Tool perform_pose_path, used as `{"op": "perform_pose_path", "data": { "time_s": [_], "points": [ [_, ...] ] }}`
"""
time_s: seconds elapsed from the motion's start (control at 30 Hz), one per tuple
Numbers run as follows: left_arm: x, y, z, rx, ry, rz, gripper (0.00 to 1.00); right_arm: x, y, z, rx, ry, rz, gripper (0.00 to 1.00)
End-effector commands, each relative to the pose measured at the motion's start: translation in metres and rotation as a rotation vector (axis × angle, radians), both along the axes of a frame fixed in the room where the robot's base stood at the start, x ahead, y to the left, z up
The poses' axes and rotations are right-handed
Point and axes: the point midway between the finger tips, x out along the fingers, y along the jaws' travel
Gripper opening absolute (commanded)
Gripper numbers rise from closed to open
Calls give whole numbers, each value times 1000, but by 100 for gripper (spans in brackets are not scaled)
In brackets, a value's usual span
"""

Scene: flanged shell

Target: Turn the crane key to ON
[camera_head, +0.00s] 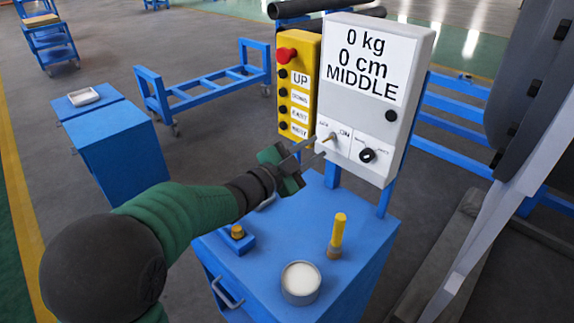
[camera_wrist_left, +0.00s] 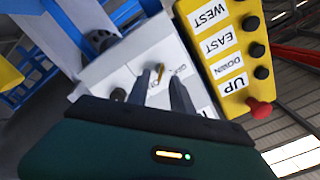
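The crane key (camera_head: 330,138) is a small brass piece on the lower face of the white control box (camera_head: 372,62), whose display reads 0 kg, 0 cm, MIDDLE. The key also shows in the left wrist view (camera_wrist_left: 158,73), ahead of and between my two fingers. My left gripper (camera_head: 320,146) is open, its fingers pointing at the panel near the key; it also shows in the left wrist view (camera_wrist_left: 162,78). I cannot tell whether either finger touches the key. The print beside the key is too small to read surely. My right gripper is not in view.
A black knob (camera_head: 367,155) sits right of the key. A yellow button box (camera_head: 298,85) with a red button adjoins the panel on the left. Below, the blue cabinet top (camera_head: 355,245) holds a yellow-handled tool (camera_head: 338,232) and a round white-filled tin (camera_head: 300,282).

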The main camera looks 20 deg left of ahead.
Motion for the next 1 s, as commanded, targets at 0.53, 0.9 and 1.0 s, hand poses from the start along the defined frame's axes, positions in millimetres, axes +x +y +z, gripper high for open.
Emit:
{"op": "perform_pose_path", "data": {
  "time_s": [0.53, 0.9, 1.0],
  "points": [
    [-119, 44, -1, 0, 2, 1, 27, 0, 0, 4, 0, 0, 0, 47],
    [-122, 45, -2, 0, 2, -1, 27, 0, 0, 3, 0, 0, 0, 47],
    [-121, 45, -1, 0, 2, -1, 27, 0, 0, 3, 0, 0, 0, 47]
  ]
}}
